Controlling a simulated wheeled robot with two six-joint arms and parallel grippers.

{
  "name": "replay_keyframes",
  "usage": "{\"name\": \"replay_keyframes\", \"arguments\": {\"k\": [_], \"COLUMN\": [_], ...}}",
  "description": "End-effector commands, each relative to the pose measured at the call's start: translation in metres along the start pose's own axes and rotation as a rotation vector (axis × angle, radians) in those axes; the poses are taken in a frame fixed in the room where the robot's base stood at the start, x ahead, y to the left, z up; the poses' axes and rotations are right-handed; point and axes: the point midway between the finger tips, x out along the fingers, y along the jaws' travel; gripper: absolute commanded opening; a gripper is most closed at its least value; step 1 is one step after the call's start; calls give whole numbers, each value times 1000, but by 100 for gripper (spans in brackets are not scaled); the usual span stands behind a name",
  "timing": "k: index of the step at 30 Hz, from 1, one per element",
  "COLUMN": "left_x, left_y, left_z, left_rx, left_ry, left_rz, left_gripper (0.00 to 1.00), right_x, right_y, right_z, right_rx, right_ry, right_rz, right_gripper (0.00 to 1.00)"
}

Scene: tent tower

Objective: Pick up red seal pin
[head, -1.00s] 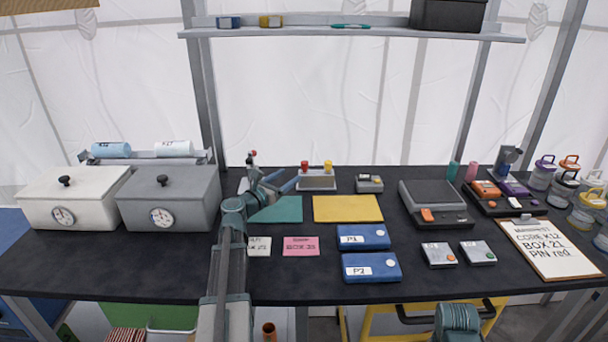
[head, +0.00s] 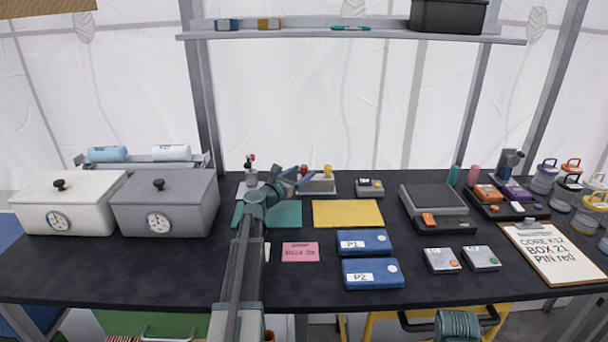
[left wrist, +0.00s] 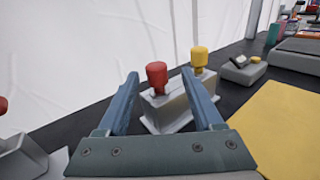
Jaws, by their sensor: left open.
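The red seal pin (left wrist: 157,76) stands upright in a small grey holder (left wrist: 172,113), with a yellow pin (left wrist: 199,60) beside it on the right. In the left wrist view, my open left gripper (left wrist: 160,85) has the red pin between its two blue fingers in the picture, and nothing is held. In the head view the gripper (head: 294,178) is just left of the red pin (head: 304,169) and partly covers the holder (head: 320,186). The yellow pin (head: 327,170) is clear.
A teal mat (head: 285,214) lies below the gripper and a yellow mat (head: 347,213) is to its right. A small grey device (head: 369,188) stands right of the holder. Another red-topped holder (head: 250,178) is on the left. A shelf (head: 350,37) hangs above.

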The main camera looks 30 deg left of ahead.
Motion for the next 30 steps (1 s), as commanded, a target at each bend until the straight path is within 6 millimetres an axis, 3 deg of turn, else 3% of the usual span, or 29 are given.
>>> {"name": "replay_keyframes", "arguments": {"k": [8, 18, 25, 30], "left_x": [9, 53, 53, 53], "left_y": [1, 5, 4, 4], "left_z": [2, 5, 5, 5], "left_rx": [0, 0, 0, 0], "left_ry": [0, 0, 0, 0], "left_rz": [0, 0, 1, 1], "left_gripper": [68, 68, 68, 39], "right_x": [-2, -6, -5, -5], "right_y": [0, 0, 0, 0], "right_z": [0, 0, 0, 0], "right_rx": [0, 0, 0, 0], "right_ry": [0, 0, 0, 0], "right_rz": [0, 0, 0, 0], "right_gripper": [50, 50, 50, 50]}}
